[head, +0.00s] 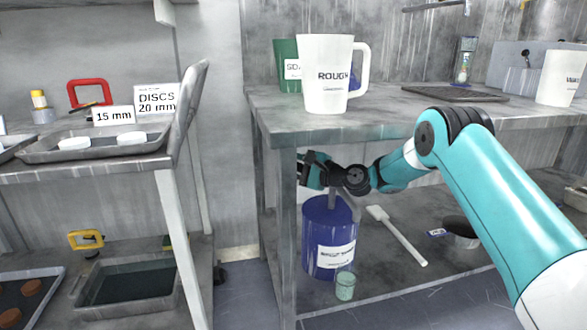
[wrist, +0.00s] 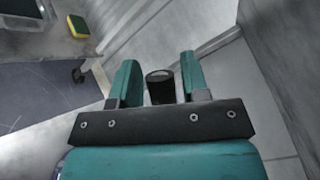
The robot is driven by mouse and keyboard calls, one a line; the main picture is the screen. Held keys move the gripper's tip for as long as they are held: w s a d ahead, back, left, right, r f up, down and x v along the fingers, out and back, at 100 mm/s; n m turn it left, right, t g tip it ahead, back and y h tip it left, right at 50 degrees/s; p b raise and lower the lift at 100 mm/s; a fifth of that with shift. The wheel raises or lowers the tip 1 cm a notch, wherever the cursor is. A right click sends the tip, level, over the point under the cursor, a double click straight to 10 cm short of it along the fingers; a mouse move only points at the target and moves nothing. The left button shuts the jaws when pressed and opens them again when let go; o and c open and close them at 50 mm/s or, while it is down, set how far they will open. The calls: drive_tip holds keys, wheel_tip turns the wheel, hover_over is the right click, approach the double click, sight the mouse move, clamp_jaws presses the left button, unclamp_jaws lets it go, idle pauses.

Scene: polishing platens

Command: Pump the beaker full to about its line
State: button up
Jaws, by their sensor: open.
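A blue drum (head: 318,230) with a white label stands on the lower shelf, and a grey pump stem (head: 332,198) rises from its top. A small green, see-through beaker (head: 345,287) stands on the shelf just in front of the drum; its line and fill level are too small to tell. My gripper (head: 312,172) is above the drum, partly against the bench leg. In the wrist view my gripper (wrist: 160,72) is open, with a dark round knob (wrist: 160,88) between its fingers. I cannot tell whether the fingers touch it.
The bench top (head: 400,103) lies close above my arm, and a bench leg (head: 283,235) stands left of the drum. A white paddle (head: 398,235) and a dark bowl (head: 461,235) lie to the right.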

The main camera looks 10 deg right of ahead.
drive_tip(key=shift+a, duration=0.1)
clamp_jaws()
drive_tip(key=shift+a+p, duration=0.1)
drive_tip(key=shift+p, duration=0.45)
drive_tip(key=shift+f, duration=0.25)
unclamp_jaws()
